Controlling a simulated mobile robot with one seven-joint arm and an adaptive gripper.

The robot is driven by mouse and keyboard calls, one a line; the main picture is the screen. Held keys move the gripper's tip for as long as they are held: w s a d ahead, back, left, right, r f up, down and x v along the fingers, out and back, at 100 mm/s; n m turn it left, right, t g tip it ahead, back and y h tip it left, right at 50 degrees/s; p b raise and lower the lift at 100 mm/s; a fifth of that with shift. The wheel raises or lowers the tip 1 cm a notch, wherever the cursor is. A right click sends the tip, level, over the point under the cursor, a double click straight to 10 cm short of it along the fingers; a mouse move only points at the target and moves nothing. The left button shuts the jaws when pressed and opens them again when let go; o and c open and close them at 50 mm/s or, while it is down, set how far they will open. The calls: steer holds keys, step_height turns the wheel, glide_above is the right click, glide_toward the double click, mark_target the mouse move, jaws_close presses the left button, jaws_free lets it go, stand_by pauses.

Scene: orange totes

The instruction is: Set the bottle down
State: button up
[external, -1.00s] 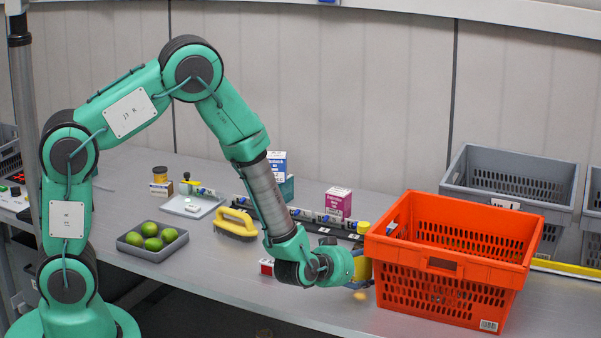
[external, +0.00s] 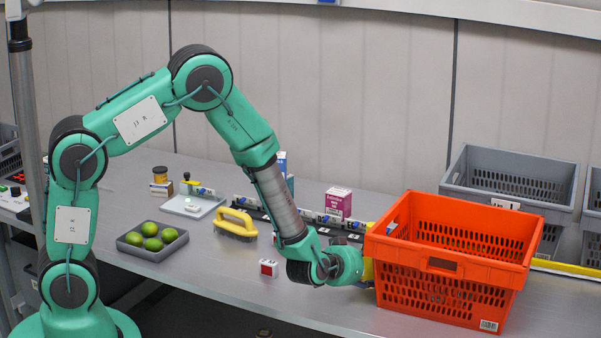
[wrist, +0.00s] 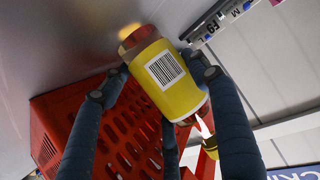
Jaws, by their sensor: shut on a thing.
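The bottle (wrist: 175,87) is yellow with a white barcode label. It lies between the blue-grey fingers of my gripper (wrist: 152,84), which is shut on it. In the wrist view its far end is close to the grey table top, where a yellow reflection shows; I cannot tell whether it touches. In the external view only a sliver of the yellow bottle (external: 368,271) shows between my wrist and the orange tote. My gripper (external: 367,280) is low over the table there, its fingers mostly hidden.
The orange tote (external: 448,264) stands right beside my gripper. A small red-and-white box (external: 268,268) lies to the left of my wrist. A tray of limes (external: 152,252), a yellow-handled brush (external: 236,224) and a magenta-and-white box (external: 338,201) are farther off. The front table strip is clear.

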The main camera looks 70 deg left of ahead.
stand_by(0.3)
steer(key=o, duration=1.5)
steer(key=shift+f, duration=0.15)
steer(key=shift+c, duration=0.2)
steer(key=shift+s+r, duration=0.15)
steer(key=shift+r, duration=0.1)
steer(key=p+v, duration=0.2)
steer(key=v, duration=0.9)
steer(key=shift+s+d, duration=0.3)
steer(key=shift+r, duration=0.15)
